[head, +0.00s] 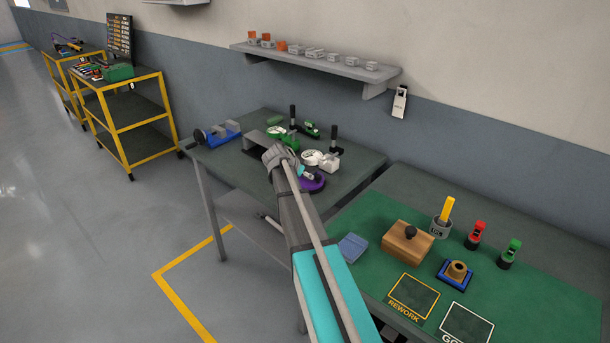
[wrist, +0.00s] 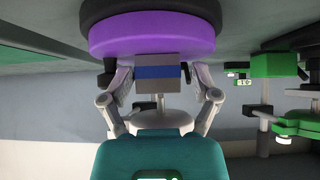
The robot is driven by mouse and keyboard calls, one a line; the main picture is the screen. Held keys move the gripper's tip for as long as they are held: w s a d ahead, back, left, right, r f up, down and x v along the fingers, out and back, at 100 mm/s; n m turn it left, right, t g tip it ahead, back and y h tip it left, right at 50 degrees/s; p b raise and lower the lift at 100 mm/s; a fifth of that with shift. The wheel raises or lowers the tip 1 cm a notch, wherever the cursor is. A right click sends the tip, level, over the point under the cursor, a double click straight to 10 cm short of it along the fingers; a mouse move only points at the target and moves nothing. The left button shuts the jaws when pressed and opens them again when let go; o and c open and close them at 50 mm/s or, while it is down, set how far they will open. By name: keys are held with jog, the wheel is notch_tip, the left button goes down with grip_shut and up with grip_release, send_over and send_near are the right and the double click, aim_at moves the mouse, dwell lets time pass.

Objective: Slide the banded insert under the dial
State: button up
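The banded insert (wrist: 158,72) is a small grey block with a blue band, between the two fingertips of my gripper (wrist: 159,84) in the wrist view. The wrist picture looks upside down. The insert overlaps the edge of a purple disc (wrist: 152,35) with a black base; I cannot tell whether they touch. A round white part, perhaps the dial (wrist: 160,118), is partly hidden behind my gripper. In the head view, my gripper (head: 302,175) is over the far bench beside the purple disc (head: 313,183), with white round dials (head: 312,157) just behind.
Black posts (head: 333,139) and green fixtures (head: 312,129) stand close by on the grey bench (head: 355,160). A blue vise (head: 222,131) is at its left. The green mat (head: 540,250) holds a wooden block (head: 408,243) and several tools. A wall shelf (head: 315,62) hangs above.

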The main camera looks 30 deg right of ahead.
jog(key=shift+s+r, duration=0.15)
jog(key=shift+r, duration=0.05)
dwell(0.5)
jog(key=s+a, duration=0.1)
jog(key=a, duration=0.3)
jog(key=s+a, duration=0.1)
jog(key=a, duration=0.2)
jog(key=shift+s, duration=0.35)
jog(key=v, duration=0.1)
jog(key=p+v, duration=0.2)
jog(key=shift+s+a+f, duration=0.1)
jog(key=shift+a+f, duration=0.05)
jog(key=shift+a, duration=0.2)
jog(key=shift+s+a+r+p, duration=0.1)
jog(key=shift+a+r+p, duration=0.15)
jog(key=shift+a, duration=0.15)
jog(key=shift+s+a+r+p, duration=0.15)
jog(key=shift+a+r+p, duration=0.1)
jog(key=shift+a, duration=0.15)
jog(key=shift+f, duration=0.1)
jog(key=s+a+f+n+g+y+p, duration=0.1)
jog(key=s+a+n+y, duration=0.3)
jog(key=s+a+n, duration=0.3)
jog(key=s+a+f+n+g+y+p, duration=0.1)
jog(key=s+a+f+n+g+y, duration=0.1)
jog(key=s+a+n+y, duration=0.2)
jog(key=s+a+n, duration=0.3)
jog(key=s+a, duration=0.4)
jog(key=s, duration=0.5)
jog(key=shift+s, duration=0.35)
